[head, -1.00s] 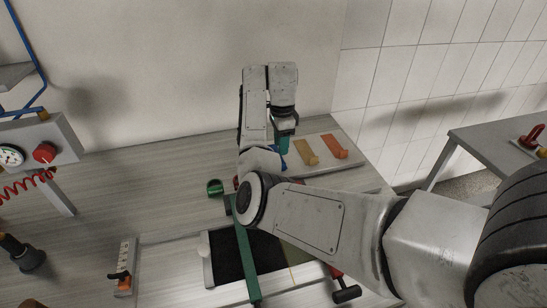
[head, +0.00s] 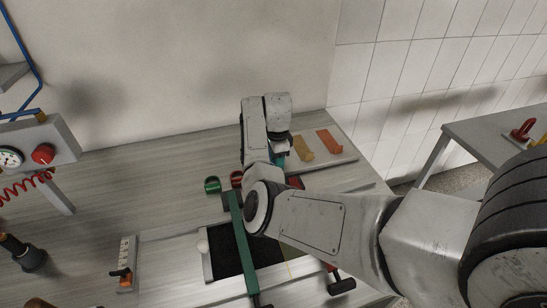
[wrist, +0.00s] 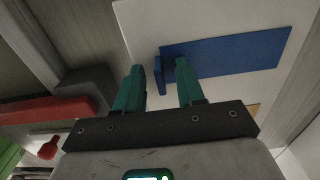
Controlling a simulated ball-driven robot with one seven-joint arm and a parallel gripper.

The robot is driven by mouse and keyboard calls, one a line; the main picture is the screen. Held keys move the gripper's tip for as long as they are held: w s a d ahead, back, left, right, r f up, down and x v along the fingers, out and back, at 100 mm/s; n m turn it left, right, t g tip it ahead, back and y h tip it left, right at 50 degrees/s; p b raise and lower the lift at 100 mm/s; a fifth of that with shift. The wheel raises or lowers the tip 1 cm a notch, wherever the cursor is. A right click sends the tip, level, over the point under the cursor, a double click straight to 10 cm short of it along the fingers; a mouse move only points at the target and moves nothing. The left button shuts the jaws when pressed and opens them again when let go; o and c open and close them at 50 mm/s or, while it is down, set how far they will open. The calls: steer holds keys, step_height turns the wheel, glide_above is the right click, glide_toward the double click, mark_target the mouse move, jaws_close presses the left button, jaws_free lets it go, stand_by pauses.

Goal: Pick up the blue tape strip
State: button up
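The blue tape strip (wrist: 225,55) lies flat on a pale board, with a short tab standing up at its left end in the wrist view. My gripper (wrist: 160,66) is open, with its two teal fingers apart. The strip's tab appears between the fingertips in that view, and nothing is gripped. I cannot tell whether either finger touches it. In the head view my gripper (head: 280,160) is low over the left part of the board, and my arm hides the blue strip.
An orange-tan strip (head: 303,148) and an orange strip (head: 329,142) lie on the pale board (head: 345,157). A green cup-like piece (head: 212,185) and a red one (head: 236,178) are left of my wrist. A green bar (head: 243,245) crosses a black panel (head: 226,262) in front.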

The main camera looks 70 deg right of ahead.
jaws_close()
steer(key=shift+r, duration=0.1)
